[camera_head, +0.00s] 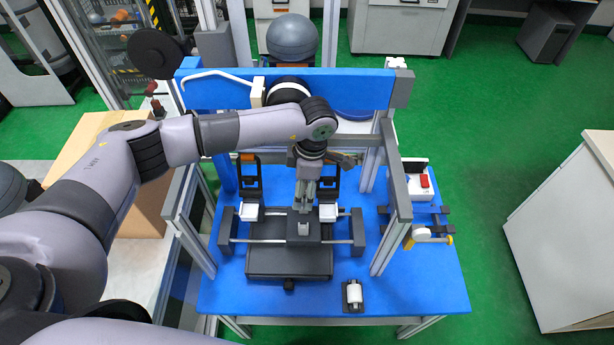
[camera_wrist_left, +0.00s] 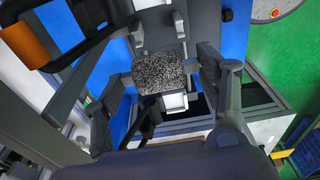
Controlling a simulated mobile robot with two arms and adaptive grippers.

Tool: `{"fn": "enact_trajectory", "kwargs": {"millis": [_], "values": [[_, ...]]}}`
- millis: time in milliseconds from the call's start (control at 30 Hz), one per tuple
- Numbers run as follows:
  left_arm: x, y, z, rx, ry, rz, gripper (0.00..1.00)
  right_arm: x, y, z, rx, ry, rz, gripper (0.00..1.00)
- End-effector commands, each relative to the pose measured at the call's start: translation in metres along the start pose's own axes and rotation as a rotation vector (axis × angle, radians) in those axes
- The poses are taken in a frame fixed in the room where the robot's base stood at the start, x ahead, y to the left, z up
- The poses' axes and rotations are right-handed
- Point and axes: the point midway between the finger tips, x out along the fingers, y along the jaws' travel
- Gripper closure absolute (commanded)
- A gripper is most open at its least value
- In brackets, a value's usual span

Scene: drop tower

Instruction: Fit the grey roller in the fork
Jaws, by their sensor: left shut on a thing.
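My left gripper (camera_head: 306,203) reaches down inside the frame of the drop tower, over the middle of a dark carriage (camera_head: 272,230) on two rails. I cannot tell for sure whether this piece is the grey roller. A small grey block (camera_head: 303,229) stands on the carriage below the fingers. The fork cannot be made out clearly. My right gripper is not in view.
A pale roller-like piece (camera_head: 354,293) lies in a dark holder at the table's front. Tower posts (camera_head: 392,240) stand close to the right of the gripper. A red-switch box (camera_head: 419,183) sits on the right. The blue table (camera_head: 430,290) is clear at front right.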

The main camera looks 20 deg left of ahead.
Motion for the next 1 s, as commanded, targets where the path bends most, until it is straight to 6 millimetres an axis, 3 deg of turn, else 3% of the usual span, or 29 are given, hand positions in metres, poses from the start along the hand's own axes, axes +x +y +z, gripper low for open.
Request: {"fn": "enact_trajectory", "kwargs": {"millis": [767,1000], "values": [[0.055,0.0,0.007,0.004,-0.001,0.0,0.65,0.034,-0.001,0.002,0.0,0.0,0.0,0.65],[0.076,0.0,0.009,0.004,-0.001,0.001,0.65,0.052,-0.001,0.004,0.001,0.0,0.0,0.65]]}}
